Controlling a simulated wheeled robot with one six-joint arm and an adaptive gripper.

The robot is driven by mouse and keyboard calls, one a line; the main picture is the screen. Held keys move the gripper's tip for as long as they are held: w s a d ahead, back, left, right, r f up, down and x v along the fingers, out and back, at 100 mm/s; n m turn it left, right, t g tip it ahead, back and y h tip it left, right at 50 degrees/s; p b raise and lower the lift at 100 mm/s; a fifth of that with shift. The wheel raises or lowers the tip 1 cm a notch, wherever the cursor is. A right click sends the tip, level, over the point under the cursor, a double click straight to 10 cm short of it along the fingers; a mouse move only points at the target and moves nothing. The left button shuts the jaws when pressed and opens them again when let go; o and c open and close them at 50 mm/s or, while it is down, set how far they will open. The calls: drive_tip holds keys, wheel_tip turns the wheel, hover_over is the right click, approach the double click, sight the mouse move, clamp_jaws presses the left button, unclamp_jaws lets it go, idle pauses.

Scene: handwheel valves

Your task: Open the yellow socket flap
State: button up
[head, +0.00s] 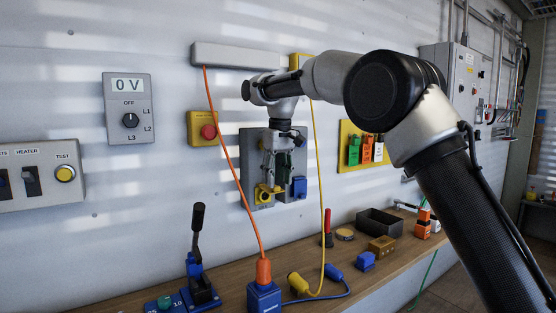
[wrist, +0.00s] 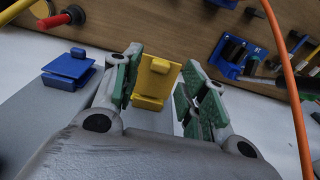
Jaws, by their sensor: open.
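The yellow socket flap (head: 264,194) is on the lower left of a grey wall panel (head: 258,146). In the wrist view the yellow flap (wrist: 157,82) shows between my fingers, with a small raised tab on it. It looks closed. My gripper (head: 274,178) is in front of the panel, at the flap, and hides part of it. In the wrist view my gripper (wrist: 162,85) is open, with one green-padded finger on each side of the flap. I see no clear contact, and the exact distance cannot be told.
A blue socket flap (head: 299,187) sits right beside the yellow one. An orange cable (head: 228,150) hangs left of my gripper and a yellow cable (head: 320,170) hangs right. The wooden bench (head: 225,268) below holds a lever, plugs and boxes. A red stop button (head: 208,131) is up-left.

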wheel_tip(320, 180, up, 10)
drive_tip(key=shift+s+d, duration=0.25)
drive_tip(key=shift+s, duration=0.15)
drive_tip(key=shift+f, duration=0.1)
